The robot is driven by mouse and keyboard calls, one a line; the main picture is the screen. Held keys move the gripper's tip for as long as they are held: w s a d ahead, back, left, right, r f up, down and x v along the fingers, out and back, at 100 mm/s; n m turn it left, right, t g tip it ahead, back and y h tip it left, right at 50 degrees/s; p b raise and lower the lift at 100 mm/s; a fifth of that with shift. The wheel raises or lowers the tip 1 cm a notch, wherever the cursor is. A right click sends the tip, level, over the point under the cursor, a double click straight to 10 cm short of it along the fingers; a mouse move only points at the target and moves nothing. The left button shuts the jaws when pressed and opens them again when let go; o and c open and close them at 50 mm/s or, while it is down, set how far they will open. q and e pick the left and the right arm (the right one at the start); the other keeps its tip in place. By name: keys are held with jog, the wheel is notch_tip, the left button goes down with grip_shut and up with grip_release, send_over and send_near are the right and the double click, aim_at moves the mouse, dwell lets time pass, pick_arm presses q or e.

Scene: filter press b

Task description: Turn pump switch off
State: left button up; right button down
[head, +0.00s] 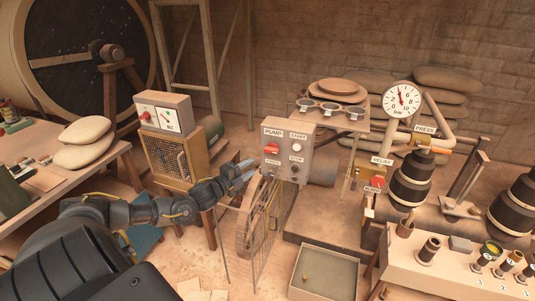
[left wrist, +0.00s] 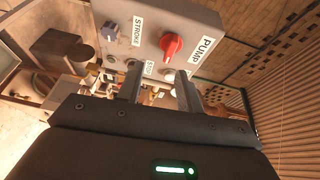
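The pump control box (head: 296,141) is a grey panel right of the middle in the head view. Its red pump switch (head: 271,149) sits under a PUMP label (head: 273,132). In the left wrist view the panel appears turned, with the red switch (left wrist: 173,46) beside the PUMP label (left wrist: 203,50). My left gripper (head: 246,173) is just left of and below the switch in the head view. In the left wrist view its two fingers (left wrist: 159,80) are apart, with nothing visible held between them. The fingertips appear short of the switch. My right gripper is not in view.
Other small controls (head: 296,158) share the panel. A wire mesh guard (head: 262,225) around a wheel stands below it. A wooden cabinet with a gauge box (head: 166,113) is to the left. An open tray (head: 324,272) lies on the floor.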

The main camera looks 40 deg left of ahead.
aim_at(269, 152)
pick_arm(q)
jog(key=shift+m, duration=0.3)
jog(key=w, duration=0.3)
jog(key=w+r+p, duration=0.1)
jog(key=w, duration=0.7)
jog(key=shift+d+r, duration=0.25)
jog(key=shift+r, duration=0.15)
jog(key=shift+c, duration=0.5)
